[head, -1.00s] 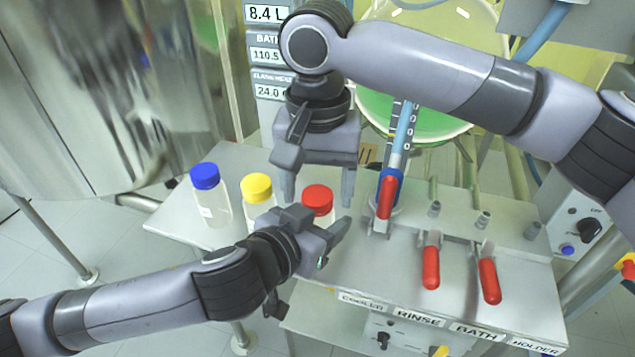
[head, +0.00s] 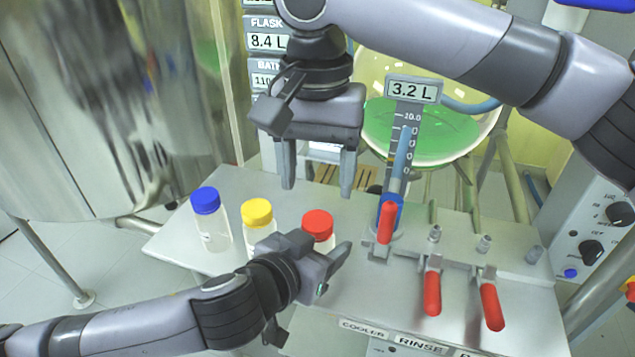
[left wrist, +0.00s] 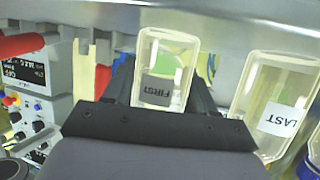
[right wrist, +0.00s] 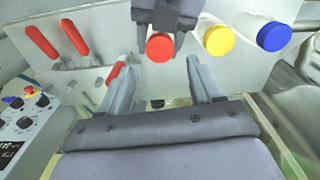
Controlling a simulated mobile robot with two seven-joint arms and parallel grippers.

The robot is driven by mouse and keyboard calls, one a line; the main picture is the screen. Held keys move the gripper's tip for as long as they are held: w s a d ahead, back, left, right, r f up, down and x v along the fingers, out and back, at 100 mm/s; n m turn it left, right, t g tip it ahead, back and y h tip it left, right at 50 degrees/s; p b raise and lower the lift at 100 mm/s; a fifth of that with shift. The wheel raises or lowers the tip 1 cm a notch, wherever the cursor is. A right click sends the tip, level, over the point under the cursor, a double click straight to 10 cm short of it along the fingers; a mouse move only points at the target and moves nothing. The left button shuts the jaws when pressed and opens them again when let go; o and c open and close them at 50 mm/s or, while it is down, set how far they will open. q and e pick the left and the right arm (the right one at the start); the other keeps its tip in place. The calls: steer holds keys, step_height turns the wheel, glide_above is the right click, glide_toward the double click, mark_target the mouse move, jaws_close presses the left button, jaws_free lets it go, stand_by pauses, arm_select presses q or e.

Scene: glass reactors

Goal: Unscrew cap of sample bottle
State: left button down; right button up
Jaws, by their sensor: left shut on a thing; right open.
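The red cap (head: 318,222) sits on a clear sample bottle (head: 325,244), the rightmost of three on the metal bench. In the left wrist view this bottle (left wrist: 165,60) is labelled FIRST and stands between the fingers. My left gripper (head: 321,256) is shut on the bottle from the front, below the cap; its grip is partly hidden in the head view. My right gripper (head: 318,186) is open and empty, fingers down, raised above and behind the red cap. In the right wrist view the red cap (right wrist: 160,47) lies beyond the open fingers (right wrist: 163,88), apart from them.
A yellow-capped bottle (head: 257,213) and a blue-capped bottle (head: 207,202) stand to the left. Valves with red handles (head: 432,293) are on the bench's right. A volume gauge (head: 413,89) and a glass vessel with green liquid (head: 440,130) are behind.

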mark_target(318, 220)
steer(key=shift+r+m, duration=0.4)
steer(key=shift+r, duration=0.2)
steer(key=shift+f, duration=3.9)
steer(key=c, duration=1.1)
steer(key=shift+o, duration=0.2)
steer(key=shift+n, duration=1.6)
steer(key=o, duration=1.2)
steer(key=shift+c, duration=0.2)
